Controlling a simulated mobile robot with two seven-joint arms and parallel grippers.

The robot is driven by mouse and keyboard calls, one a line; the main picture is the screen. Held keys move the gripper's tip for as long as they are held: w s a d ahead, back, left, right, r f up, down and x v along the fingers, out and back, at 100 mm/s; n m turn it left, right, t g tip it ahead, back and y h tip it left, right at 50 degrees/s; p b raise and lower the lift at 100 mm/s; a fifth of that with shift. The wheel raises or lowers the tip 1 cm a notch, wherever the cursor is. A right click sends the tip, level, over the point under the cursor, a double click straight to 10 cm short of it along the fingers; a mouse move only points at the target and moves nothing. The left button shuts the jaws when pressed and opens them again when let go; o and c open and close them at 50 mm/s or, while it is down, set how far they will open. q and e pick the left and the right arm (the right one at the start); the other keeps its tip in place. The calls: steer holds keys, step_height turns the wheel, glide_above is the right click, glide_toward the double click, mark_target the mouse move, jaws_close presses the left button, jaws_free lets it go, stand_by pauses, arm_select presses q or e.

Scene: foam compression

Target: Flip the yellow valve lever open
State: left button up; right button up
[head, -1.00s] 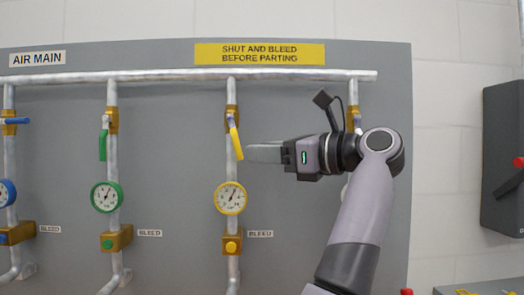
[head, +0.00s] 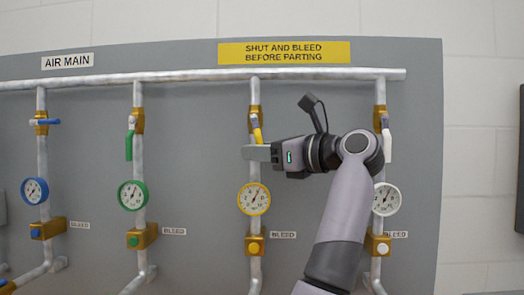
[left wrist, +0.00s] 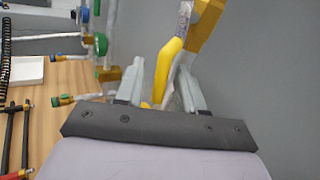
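The yellow valve lever (head: 257,132) hangs down and slightly right from its brass valve (head: 254,112) on the pipe above the yellow-rimmed gauge (head: 253,199). My left gripper (head: 257,152) is at the lever's lower end and hides its tip in the head view. My right gripper is not in view.
A green lever (head: 129,146) hangs down on the pipe to the left, and a blue lever (head: 47,122) lies sideways farther left. A white lever (head: 387,145) is right, beside my arm. Gauges and bleed blocks sit below.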

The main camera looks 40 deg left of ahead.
arm_select(q)
jaws_close()
steer(key=shift+s+a+f+m+y+b, duration=0.25)
steer(key=shift+f+m+y+b, duration=0.2)
steer(key=shift+b, duration=0.55)
steer(key=shift+s+a+r+m+y+b, duration=0.35)
steer(key=shift+m+y+b, duration=0.1)
steer(key=shift+y+b, duration=0.35)
steer(key=shift+w, duration=0.1)
jaws_free()
